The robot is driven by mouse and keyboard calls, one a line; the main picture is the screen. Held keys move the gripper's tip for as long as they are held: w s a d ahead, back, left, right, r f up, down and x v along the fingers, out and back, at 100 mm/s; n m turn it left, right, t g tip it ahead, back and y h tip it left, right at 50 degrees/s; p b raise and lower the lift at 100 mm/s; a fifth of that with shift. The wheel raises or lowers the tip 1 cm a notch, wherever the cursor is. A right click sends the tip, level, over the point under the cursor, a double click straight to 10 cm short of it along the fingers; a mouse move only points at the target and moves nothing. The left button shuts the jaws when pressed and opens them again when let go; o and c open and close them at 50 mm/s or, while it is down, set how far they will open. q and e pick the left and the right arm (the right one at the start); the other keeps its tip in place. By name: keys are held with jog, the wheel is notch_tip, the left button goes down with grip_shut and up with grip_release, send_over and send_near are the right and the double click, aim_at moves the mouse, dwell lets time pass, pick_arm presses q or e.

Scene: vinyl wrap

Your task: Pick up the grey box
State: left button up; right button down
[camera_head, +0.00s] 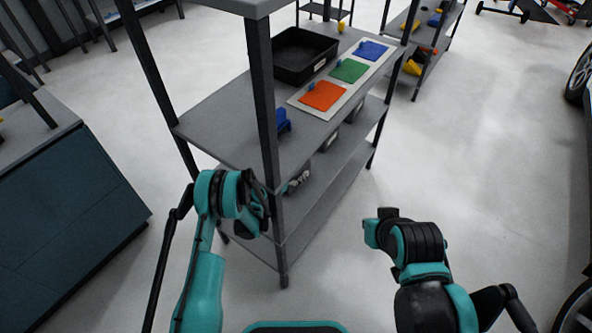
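A dark grey, open-topped box (283,70) with a white label stands on the upper shelf of the grey shelving unit (215,125), towards the back. Smaller grey boxes (328,140) show partly on the shelf below, mostly hidden by the upper shelf. I cannot tell which one the task means. My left gripper (258,212) is in front of the unit's near left side, apart from all these boxes. My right gripper (376,228) is over open floor to the right of the unit. Both look empty, but their fingers are too unclear to tell open from shut.
On the upper shelf lie a white board (298,101) with orange, green and blue sheets, and a blue tool (283,122). Dark posts (262,95) rise at the shelf's corners. A dark cabinet (65,200) stands left. The floor (470,150) at right is clear up to a car wheel (581,75).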

pick_arm(q)
jog(key=shift+s+r, duration=0.3)
jog(key=shift+r, duration=0.05)
jog(key=shift+c, duration=0.5)
jog(key=shift+f, duration=0.15)
jog(key=c, duration=1.4)
jog(key=shift+w+a, duration=0.1)
